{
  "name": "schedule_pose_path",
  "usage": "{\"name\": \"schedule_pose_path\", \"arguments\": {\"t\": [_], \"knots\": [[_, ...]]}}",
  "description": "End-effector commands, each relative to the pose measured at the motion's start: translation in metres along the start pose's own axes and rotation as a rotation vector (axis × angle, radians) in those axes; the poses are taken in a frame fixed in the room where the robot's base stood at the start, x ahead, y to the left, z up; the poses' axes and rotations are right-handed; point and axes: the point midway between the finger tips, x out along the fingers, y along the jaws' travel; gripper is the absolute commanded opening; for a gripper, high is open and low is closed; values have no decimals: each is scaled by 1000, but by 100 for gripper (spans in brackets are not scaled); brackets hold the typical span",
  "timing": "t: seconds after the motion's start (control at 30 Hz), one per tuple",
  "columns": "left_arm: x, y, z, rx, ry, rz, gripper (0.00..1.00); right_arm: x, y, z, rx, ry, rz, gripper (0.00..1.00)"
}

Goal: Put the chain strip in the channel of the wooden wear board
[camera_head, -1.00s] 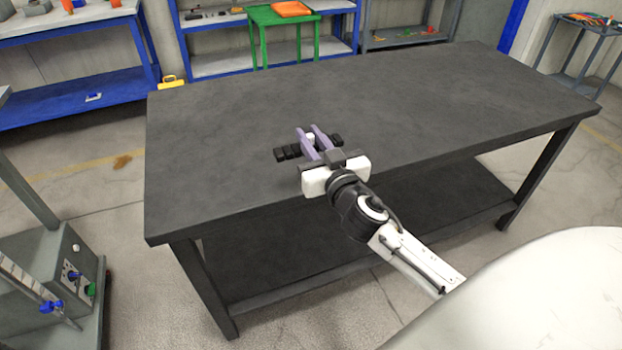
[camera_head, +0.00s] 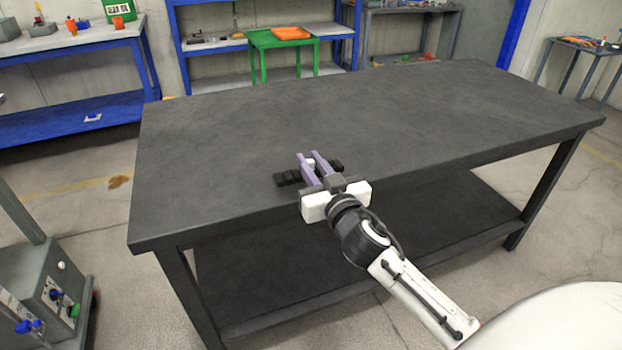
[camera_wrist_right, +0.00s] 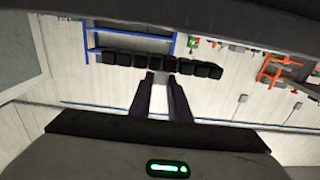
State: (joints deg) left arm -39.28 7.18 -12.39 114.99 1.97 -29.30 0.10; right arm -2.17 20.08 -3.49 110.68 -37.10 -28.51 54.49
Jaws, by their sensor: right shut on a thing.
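The chain strip is a row of several black blocks (camera_head: 288,180). My right gripper (camera_head: 308,160) is shut on it near its middle, with purple-grey fingers. Links stick out on both sides of the fingers, and a small white part shows between them. In the right wrist view the chain strip (camera_wrist_right: 122,59) spans in a slightly bowed row across the fingertips (camera_wrist_right: 161,78). The strip appears held above the dark table near its front edge; the exact height I cannot tell. I see no wooden wear board in these frames. My left gripper is not in view.
The large dark table (camera_head: 400,110) has a bare, clear top. Behind it stand a green table (camera_head: 272,40) with an orange tray (camera_head: 291,33) and blue shelving (camera_head: 205,45). A blue bench (camera_head: 75,105) stands at the left, and a grey machine (camera_head: 50,285) at the lower left.

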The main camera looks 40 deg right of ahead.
Motion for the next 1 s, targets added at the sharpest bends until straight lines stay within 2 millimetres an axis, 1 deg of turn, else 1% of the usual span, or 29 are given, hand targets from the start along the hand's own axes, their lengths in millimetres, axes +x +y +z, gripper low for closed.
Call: {"name": "schedule_pose_path", "arguments": {"t": [0.03,0.1,0.17,0.23,0.47,0.6,0.63,0.7,0.73,1.0], "knots": [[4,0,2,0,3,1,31,0,0,12,-2,-2,0,0],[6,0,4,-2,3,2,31,0,0,22,-1,-1,1,0],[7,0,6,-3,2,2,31,0,0,27,0,0,0,0],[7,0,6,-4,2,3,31,0,0,30,0,1,0,0],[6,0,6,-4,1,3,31,0,0,28,0,1,-1,0],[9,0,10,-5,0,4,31,0,0,33,1,1,-1,0],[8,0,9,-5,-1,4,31,0,0,34,0,-2,0,20],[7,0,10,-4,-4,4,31,0,0,33,0,-2,0,32],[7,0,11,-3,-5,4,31,0,0,33,0,-2,0,36],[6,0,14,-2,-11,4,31,0,0,33,-1,-2,0,36]]}}
